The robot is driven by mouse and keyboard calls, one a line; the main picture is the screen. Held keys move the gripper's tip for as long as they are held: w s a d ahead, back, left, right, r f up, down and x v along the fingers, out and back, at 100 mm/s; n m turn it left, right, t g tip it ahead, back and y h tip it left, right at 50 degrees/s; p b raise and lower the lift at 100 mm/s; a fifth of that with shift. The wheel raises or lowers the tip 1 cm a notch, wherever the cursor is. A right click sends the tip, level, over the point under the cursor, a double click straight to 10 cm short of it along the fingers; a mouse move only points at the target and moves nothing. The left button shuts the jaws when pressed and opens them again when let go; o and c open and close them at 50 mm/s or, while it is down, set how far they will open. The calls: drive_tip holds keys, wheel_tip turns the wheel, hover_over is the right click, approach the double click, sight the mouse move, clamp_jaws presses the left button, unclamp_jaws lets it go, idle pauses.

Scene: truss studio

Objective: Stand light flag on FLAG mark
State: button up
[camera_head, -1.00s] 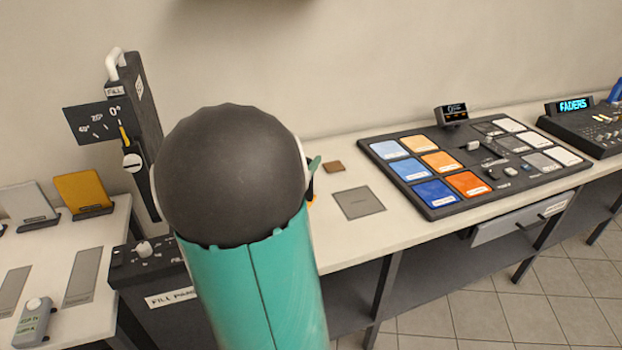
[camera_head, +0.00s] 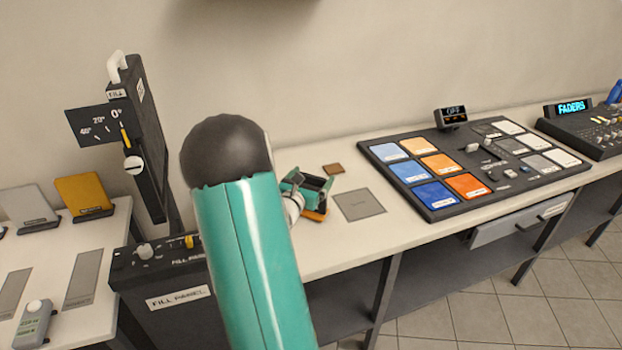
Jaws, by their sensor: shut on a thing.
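My gripper (camera_head: 312,200) is left of the middle, low over the white bench, partly behind my own teal arm. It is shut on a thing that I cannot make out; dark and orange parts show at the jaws. A flat grey square (camera_head: 360,204) lies on the bench just right of the gripper. Its small lettering is too faint to read, so I cannot tell whether it is the FLAG mark. I cannot pick out the light flag with certainty.
A small brown tile (camera_head: 333,169) lies behind the gripper. A dark board with coloured pads (camera_head: 425,207) fills the bench to the right. The FILL PANEL box (camera_head: 165,277) and an upright dark panel (camera_head: 142,140) stand left. A yellow plate (camera_head: 82,192) stands on the left table.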

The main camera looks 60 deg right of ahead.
drive_tip(key=o, duration=1.1)
drive_tip(key=shift+f, duration=0.1)
drive_tip(key=a, duration=1.2)
drive_tip(key=shift+r, duration=0.2)
